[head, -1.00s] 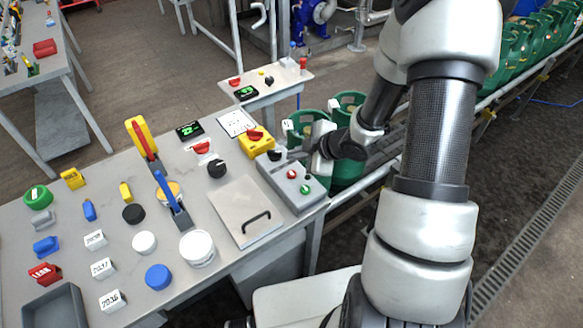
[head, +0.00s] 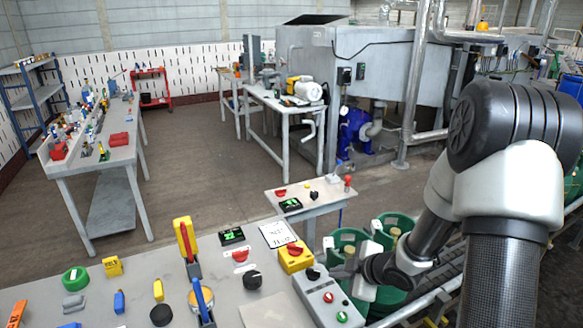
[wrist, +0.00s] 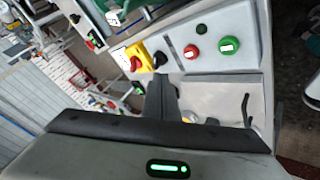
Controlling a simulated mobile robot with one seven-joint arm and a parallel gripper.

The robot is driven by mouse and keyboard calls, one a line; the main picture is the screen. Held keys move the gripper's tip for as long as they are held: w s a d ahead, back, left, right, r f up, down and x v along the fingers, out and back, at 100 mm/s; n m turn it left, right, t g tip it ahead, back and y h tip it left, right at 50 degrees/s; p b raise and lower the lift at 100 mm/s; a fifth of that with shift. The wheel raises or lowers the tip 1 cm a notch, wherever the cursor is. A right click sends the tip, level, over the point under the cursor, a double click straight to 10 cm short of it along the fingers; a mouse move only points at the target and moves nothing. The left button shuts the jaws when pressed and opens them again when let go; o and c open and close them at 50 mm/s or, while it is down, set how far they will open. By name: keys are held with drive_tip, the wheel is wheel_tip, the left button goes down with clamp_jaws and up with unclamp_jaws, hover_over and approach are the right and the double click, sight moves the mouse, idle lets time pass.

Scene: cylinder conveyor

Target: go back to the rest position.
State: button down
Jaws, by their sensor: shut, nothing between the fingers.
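My gripper (wrist: 162,98) is shut and empty. In the head view my arm comes down on the right. The gripper end (head: 342,272) is small and partly hidden by the wrist, close above the control box (head: 315,290) and beside the green cylinders (head: 350,243). I cannot tell whether it touches the box.
The grey panel table (head: 150,275) carries several knobs, levers and blocks. A small side table (head: 318,199) stands behind it. Green cylinders line the conveyor (head: 395,315) at the right. A workbench (head: 115,150) and a large metal tank (head: 380,65) are further back. Open floor (head: 200,165) lies between.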

drive_tip(key=s+d+r+m+h, duration=0.2)
drive_tip(key=d+r+m+h, duration=0.15)
drive_tip(key=r, duration=0.65)
drive_tip(key=s+d+r+m+h, duration=0.3)
drive_tip(key=r+m, duration=0.1)
drive_tip(key=r, duration=0.5)
drive_tip(key=s+a+r+m+g+y, duration=0.1)
drive_tip(key=s+a+r+m, duration=0.3)
drive_tip(key=s, duration=0.6)
drive_tip(key=s+a+r+m+g+y+p, duration=0.1)
drive_tip(key=s+a+r+m, duration=0.3)
drive_tip(key=s, duration=0.6)
drive_tip(key=shift+r, duration=0.6)
drive_tip(key=shift+s, duration=0.1)
